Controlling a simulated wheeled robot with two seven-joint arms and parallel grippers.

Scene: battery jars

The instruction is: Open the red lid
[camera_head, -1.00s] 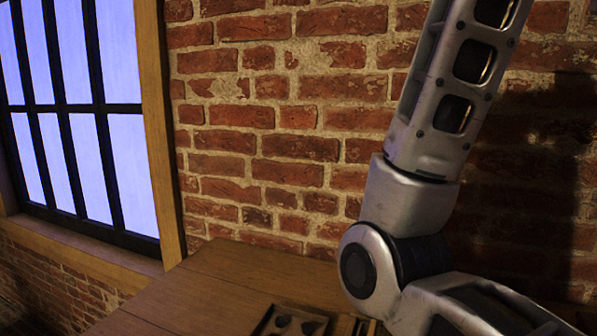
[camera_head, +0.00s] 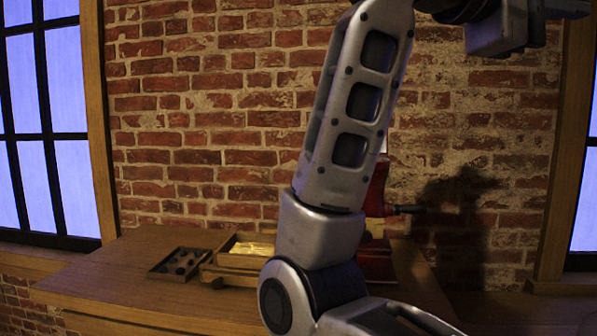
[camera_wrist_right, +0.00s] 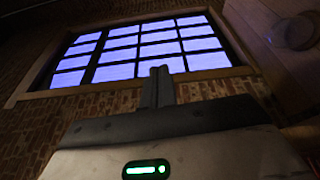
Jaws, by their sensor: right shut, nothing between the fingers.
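A red object (camera_head: 376,190) stands on the wooden table behind my arm in the head view, and a dark handle sticks out to its right. My arm hides much of it, and I cannot tell which part is a lid. Another red part shows lower down beside the arm. My right gripper (camera_wrist_right: 160,72) is shut and empty in the right wrist view, with the window beyond its fingers. It points away from the table, with no task object near it. My left gripper is not in view.
The wooden table (camera_head: 110,280) stands against a brick wall. A small dark-celled tray (camera_head: 180,264) and a wooden box with yellow contents (camera_head: 250,250) sit left of my arm. The table's left part is bare. Windows (camera_head: 45,120) flank the wall.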

